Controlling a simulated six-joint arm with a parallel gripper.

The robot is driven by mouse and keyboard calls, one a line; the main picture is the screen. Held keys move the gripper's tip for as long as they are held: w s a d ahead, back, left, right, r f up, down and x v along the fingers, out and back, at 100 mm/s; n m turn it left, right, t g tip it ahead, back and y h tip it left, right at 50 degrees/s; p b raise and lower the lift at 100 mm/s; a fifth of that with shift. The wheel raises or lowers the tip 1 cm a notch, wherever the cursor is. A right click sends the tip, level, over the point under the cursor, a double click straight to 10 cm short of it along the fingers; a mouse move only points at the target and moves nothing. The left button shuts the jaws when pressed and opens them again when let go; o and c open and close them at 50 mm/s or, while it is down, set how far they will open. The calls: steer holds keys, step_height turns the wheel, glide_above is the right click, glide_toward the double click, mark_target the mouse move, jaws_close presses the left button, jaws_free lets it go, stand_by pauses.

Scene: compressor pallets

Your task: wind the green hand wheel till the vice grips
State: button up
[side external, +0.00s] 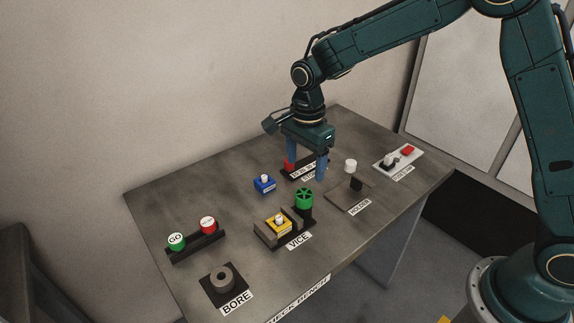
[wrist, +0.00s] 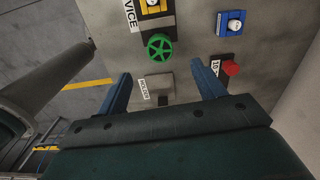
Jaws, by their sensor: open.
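The green hand wheel (side external: 304,198) stands at the right end of the vice (side external: 265,236) on the bench. A yellow block (side external: 277,227) with a pale knob sits in the vice; whether the jaws touch it I cannot tell. The wheel also shows in the wrist view (wrist: 159,47), beyond my fingertips, with the yellow block (wrist: 153,5) cut off at the top edge. My gripper (side external: 307,172) is open and empty, pointing down above the back of the bench, apart from the wheel. In the wrist view its two blue fingers (wrist: 163,82) are spread wide.
A blue block (side external: 264,184) lies behind the vice. A red-topped part (side external: 289,166) is close to my left finger. The holder (side external: 355,186), a white cylinder (side external: 350,166) and a switch panel (side external: 398,160) are to the right. GO and red buttons (side external: 208,225) and the bore (side external: 223,279) are left.

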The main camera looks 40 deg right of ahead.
mark_target(304, 194)
step_height(304, 194, down, 9)
steer(key=shift+f, duration=0.1)
stand_by(0.4)
steer(key=c, duration=1.1)
steer(key=shift+m, duration=1.9)
steer(key=shift+m, duration=1.8)
